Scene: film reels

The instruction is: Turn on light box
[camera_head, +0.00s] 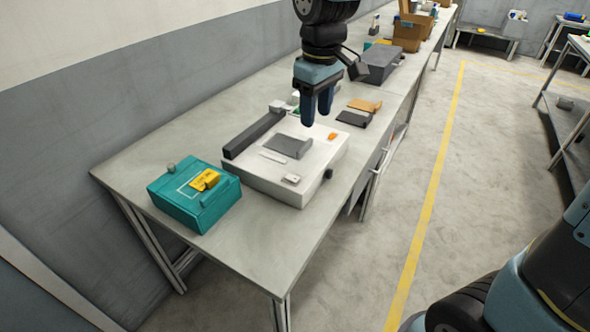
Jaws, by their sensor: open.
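A low white box (262,182), which looks like the light box, lies on the workbench. On its top are a dark grey flat piece (289,147), a thin white strip (272,157), a small orange piece (332,136) and a small pale block (291,179) near the front corner. A black knob (329,174) sticks out of its right side. No glow shows on its top. My gripper (316,119) points down above the box's far part, open and empty, with its blue fingers a little apart. It hides part of the box's far edge.
A teal box (180,208) with a yellow piece on top stands left of the white box. A long dark bar (254,135) lies along the white box's back side. Dark and tan flat pieces (364,105) and a grey case (379,65) lie beyond. The bench's near end is clear.

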